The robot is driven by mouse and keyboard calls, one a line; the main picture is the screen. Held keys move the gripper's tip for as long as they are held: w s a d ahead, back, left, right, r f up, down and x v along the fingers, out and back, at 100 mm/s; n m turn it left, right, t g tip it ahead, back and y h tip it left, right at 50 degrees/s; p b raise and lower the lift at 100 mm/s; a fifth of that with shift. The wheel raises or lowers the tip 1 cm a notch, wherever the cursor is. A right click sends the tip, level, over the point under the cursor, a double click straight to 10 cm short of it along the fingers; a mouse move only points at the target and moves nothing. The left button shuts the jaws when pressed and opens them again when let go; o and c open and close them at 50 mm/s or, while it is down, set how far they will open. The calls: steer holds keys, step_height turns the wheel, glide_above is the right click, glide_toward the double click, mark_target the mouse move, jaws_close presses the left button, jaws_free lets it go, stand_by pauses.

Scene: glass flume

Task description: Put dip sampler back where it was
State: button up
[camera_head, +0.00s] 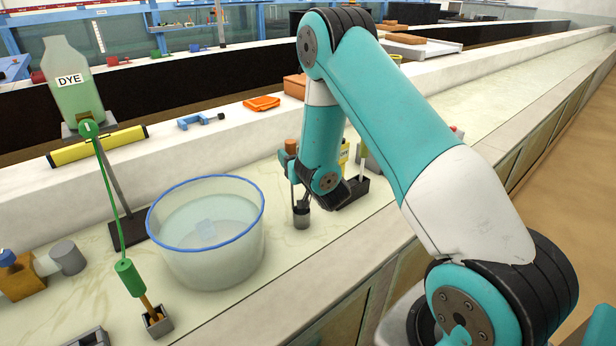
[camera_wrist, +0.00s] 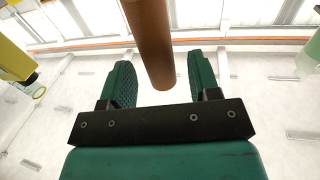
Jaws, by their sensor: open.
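The dip sampler appears to be the upright piece with a brown grip (camera_head: 291,146) at its top and a small grey metal cup (camera_head: 302,218) low over the bench, right of the basin. My gripper (camera_head: 286,160) is at its upper part, partly hidden behind my wrist. In the wrist view, the brown grip (camera_wrist: 152,40) runs down between the two green fingers of my gripper (camera_wrist: 158,72). The fingers are open, with a gap on each side of the grip. I cannot tell whether the cup rests on the bench or in something.
A clear basin with a blue rim (camera_head: 207,246) holds water left of the gripper. A dye bottle (camera_head: 72,85) on a stand has a green tube. A black holder (camera_head: 350,190) stands just right of my wrist. An orange tray (camera_head: 262,103) and blue clamp (camera_head: 200,120) lie behind.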

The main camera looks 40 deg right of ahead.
steer(key=s+a+b, duration=0.2)
steer(key=s+b, duration=0.1)
steer(key=s, duration=0.6)
steer(key=s+a+r+n+g+y, duration=0.1)
steer(key=s+a+r+g+y, duration=0.25)
steer(key=a, duration=0.55)
steer(key=s+a+r+n+g+y, duration=0.1)
steer(key=s+a+g+y, duration=0.25)
steer(key=a+g, duration=0.45)
steer(key=s+a+r+n+g, duration=0.2)
steer(key=s+a+n+g, duration=0.1)
steer(key=s, duration=0.6)
steer(key=s+a+r+n+g, duration=0.2)
steer(key=s+a+n+g, duration=0.1)
steer(key=s, duration=0.6)
steer(key=shift+s+a+r+n, duration=0.25)
steer(key=shift+a+r+n, duration=0.2)
steer(key=shift+a, duration=0.2)
